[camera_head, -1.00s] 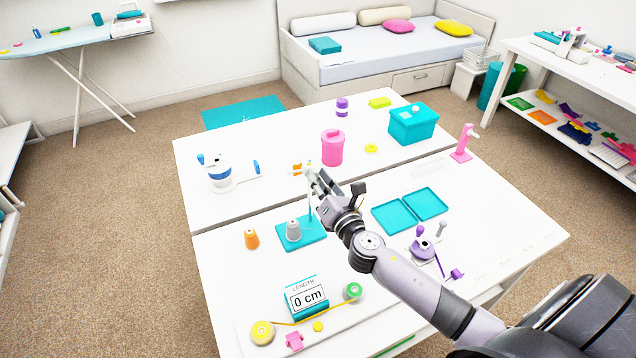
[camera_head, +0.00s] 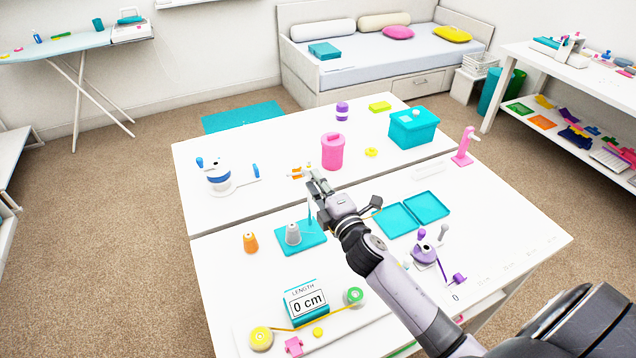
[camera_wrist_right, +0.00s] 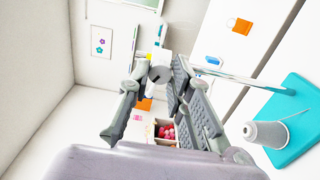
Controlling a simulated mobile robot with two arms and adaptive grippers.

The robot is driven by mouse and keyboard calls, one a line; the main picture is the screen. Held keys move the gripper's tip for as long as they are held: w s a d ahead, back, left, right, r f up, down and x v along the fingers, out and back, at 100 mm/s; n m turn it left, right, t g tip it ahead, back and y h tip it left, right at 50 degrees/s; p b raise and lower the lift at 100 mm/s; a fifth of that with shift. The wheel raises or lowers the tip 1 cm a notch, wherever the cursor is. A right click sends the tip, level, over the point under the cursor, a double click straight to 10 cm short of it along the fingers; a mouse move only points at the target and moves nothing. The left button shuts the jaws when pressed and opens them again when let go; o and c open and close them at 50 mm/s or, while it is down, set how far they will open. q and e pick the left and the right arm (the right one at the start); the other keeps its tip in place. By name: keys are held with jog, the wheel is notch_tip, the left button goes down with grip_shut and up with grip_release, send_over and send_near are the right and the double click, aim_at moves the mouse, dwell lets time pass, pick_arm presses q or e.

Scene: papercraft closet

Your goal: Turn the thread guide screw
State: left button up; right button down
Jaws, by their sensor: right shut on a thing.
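The thread stand has a teal base (camera_head: 315,250), a thin upright post (camera_head: 309,212) and a grey cone spool (camera_head: 293,233). My right gripper (camera_head: 314,183) is at the top of the post. In the right wrist view, my right gripper (camera_wrist_right: 160,80) is shut on a small round grey screw (camera_wrist_right: 159,75) with a dark slot across its face. A pale rod (camera_wrist_right: 232,76) runs from there to the right, and the teal base (camera_wrist_right: 300,120) and grey spool (camera_wrist_right: 268,134) show at lower right. In the head view my gripper hides the screw. My left gripper is not in view.
An orange spool (camera_head: 250,243) stands left of the base. A pink canister (camera_head: 333,151) stands behind my gripper. Teal trays (camera_head: 428,205) and a purple winder (camera_head: 424,249) are on the right, near my forearm. A length counter (camera_head: 306,301) is in front.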

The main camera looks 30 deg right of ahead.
jog(key=m+p, duration=0.2)
jog(key=m, duration=1)
dwell(0.5)
jog(key=c, duration=1.4)
grip_release()
jog(key=shift+c, duration=0.2)
jog(key=s, duration=1.2)
jog(key=shift+a, duration=0.35)
